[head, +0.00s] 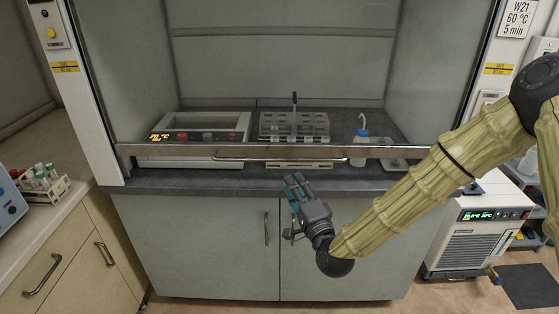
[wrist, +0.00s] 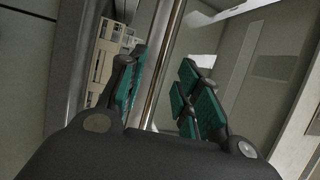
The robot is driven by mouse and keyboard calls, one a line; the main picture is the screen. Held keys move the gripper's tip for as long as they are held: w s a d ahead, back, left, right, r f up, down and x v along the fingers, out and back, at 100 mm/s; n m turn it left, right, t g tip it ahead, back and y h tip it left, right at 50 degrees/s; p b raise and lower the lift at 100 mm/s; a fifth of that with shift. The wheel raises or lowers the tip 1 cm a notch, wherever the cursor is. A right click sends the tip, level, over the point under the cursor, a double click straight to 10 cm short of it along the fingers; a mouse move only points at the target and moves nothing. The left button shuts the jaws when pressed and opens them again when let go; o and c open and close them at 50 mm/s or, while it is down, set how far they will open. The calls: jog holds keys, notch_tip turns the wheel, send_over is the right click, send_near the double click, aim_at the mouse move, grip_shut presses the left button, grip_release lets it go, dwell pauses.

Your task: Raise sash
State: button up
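The fume hood sash (head: 160,149) is low, its metal bottom rail just above the front of the bench. A slim bar handle (head: 280,159) runs along the middle of this rail. My gripper (head: 293,183), with teal finger pads, is in front of the hood just below the handle and left of the middle of my reach. In the wrist view my gripper (wrist: 163,60) has its fingers spread, with a long metal bar (wrist: 161,65) visible between them. The fingers look apart from the bar, but the depth gap is hard to judge.
Inside the hood are a hot plate device (head: 200,124), a tube rack (head: 293,127) and a blue-capped wash bottle (head: 360,145). Grey cabinet doors (head: 195,245) are below. A vial rack (head: 42,187) stands on the left counter; a chiller (head: 482,235) is at right.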

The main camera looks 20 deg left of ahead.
aim_at(280, 160)
jog(key=p+x, duration=0.1)
jog(key=x, duration=0.4)
jog(key=p+x, duration=0.1)
jog(key=x, duration=0.5)
jog(key=shift+r+p, duration=0.2)
jog(key=shift+p, duration=0.2)
jog(key=shift+s, duration=0.1)
grip_shut()
